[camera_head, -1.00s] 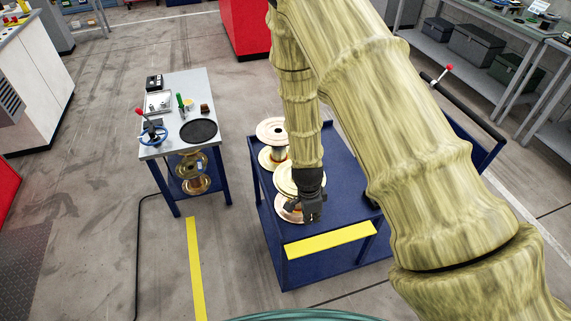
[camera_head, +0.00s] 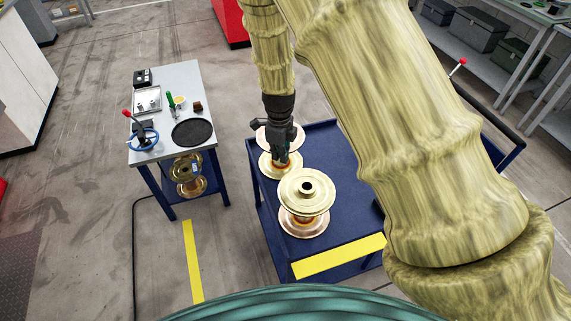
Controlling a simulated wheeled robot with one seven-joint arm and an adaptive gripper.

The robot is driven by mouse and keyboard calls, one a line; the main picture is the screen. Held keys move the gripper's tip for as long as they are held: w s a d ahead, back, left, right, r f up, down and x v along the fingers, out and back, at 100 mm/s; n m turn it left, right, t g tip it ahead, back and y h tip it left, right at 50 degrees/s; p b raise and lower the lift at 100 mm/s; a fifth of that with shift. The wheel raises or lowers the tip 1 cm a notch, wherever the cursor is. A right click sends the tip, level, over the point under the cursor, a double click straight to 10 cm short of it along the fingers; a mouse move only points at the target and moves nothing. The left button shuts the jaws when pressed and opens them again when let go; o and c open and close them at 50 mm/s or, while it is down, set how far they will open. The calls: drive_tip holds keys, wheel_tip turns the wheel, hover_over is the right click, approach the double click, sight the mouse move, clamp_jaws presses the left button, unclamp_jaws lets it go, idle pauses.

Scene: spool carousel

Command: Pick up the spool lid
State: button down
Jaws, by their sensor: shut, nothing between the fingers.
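Two spools stand on the blue cart (camera_head: 336,165). I cannot tell whether the gold disc is a loose lid. The rear spool has a copper upper disc (camera_head: 297,139) and a gold lower disc (camera_head: 268,166). My gripper (camera_head: 283,161) points down, shut and empty, in front of or over the rear spool and hides part of it. It is behind the gold top disc, apart from it in the picture; its height is unclear.
A small table (camera_head: 196,75) on the left holds a black round mat (camera_head: 193,132), a tray (camera_head: 148,100) and small tools. More spools (camera_head: 188,176) sit on its lower shelf. A yellow strip (camera_head: 340,257) marks the cart's front edge. The cart's right side looks clear.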

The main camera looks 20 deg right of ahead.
sight(306, 184)
drive_tip(key=shift+s+d+f+b, duration=0.45)
drive_tip(key=shift+d+f+b, duration=0.05)
drive_tip(key=shift+f+b, duration=1.1)
drive_tip(key=shift+s+d+f+b, duration=0.45)
drive_tip(key=shift+f+b, duration=1)
drive_tip(key=shift+f, duration=0.2)
drive_tip(key=shift+s+d+f+b, duration=0.45)
drive_tip(key=shift+d+f+b, duration=0.05)
drive_tip(key=shift+f+b, duration=1.1)
drive_tip(key=shift+s+d, duration=0.1)
drive_tip(key=s+d+p, duration=0.1)
drive_tip(key=s+d, duration=0.2)
drive_tip(key=d, duration=0.1)
drive_tip(key=shift+s, duration=0.25)
drive_tip(key=shift+a, duration=0.1)
